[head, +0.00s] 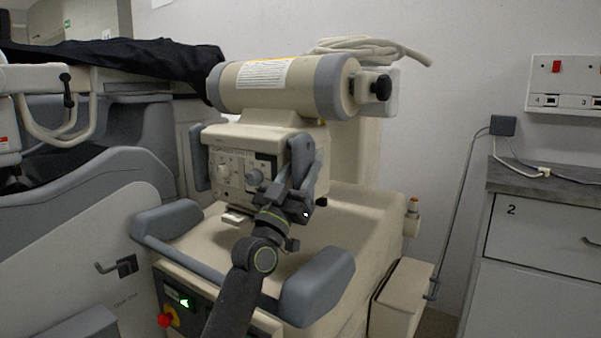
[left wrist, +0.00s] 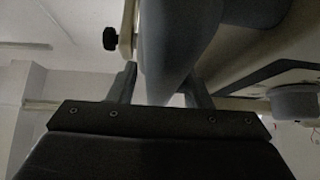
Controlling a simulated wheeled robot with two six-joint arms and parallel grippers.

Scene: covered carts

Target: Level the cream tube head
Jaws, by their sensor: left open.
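The cream tube head (head: 225,92) is a cylinder with grey end bands, a white label and a black knob (head: 381,87) at its right end. It lies nearly straight across the head view; I cannot tell its exact tilt. Under it hangs a cream box (head: 222,150) with dials and a grey handle (head: 302,147) on its right side. My left gripper (head: 291,182) is open at this handle. In the left wrist view the grey handle (left wrist: 168,45) is between the open fingers of my left gripper (left wrist: 162,84), with no clear grip. My right gripper is out of view.
The cream cart (head: 375,205) below has grey bumper handles (head: 318,288) and a red button (head: 164,320). A grey cart (head: 70,225) with a black cover (head: 135,55) stands left. A drawer cabinet (head: 540,235) stands right. A coiled cable (head: 370,48) lies behind the tube.

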